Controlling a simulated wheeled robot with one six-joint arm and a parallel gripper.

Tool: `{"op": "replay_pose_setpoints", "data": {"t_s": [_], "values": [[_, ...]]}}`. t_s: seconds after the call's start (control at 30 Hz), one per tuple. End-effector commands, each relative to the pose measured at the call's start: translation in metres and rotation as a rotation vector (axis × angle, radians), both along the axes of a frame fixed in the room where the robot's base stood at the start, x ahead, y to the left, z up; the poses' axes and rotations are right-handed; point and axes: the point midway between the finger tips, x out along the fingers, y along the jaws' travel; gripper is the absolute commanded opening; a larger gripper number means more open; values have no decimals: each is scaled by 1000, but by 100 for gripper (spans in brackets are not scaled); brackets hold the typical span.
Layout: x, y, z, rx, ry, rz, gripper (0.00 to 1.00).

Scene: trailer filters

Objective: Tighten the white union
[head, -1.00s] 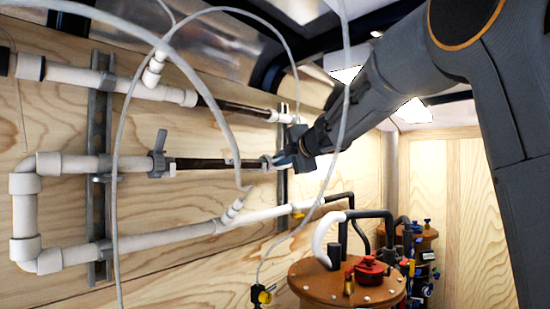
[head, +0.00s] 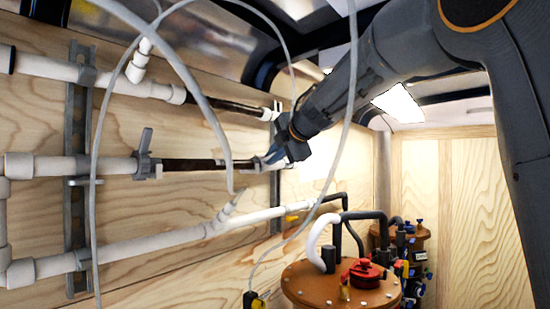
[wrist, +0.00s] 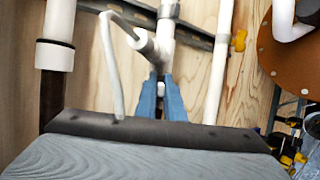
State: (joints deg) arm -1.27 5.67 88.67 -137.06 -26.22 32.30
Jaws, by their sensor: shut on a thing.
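My gripper (head: 272,156) is at the right end of the middle pipe run on the wooden wall. In the wrist view its two blue fingers (wrist: 160,100) are shut around a small white piece, which looks like the white union (wrist: 159,85). Most of the union is hidden by the fingers. In the head view, a dark pipe section (head: 195,165) runs left from the gripper to a grey valve with an upright handle (head: 146,153).
An upper white pipe (head: 120,84) and a lower white pipe (head: 150,248) run along the wall. A thin grey hose (head: 345,110) hangs in front of the arm. A brown tank (head: 330,290) with a red fitting stands below right.

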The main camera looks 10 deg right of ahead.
Motion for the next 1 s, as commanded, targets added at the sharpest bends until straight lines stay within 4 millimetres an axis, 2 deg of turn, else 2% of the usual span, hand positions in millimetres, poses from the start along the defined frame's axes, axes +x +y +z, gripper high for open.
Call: {"op": "replay_pose_setpoints", "data": {"t_s": [0.27, 0.3, 0.4, 0.77, 1.0], "values": [[0, 1, 0, 1, 1, 3, 0], [0, 1, 0, 1, 1, 3, 12], [0, 1, 0, 1, 1, 3, 27], [-4, -1, 1, 1, -1, 1, 27], [-32, -12, 14, 0, -3, 1, 27]]}}
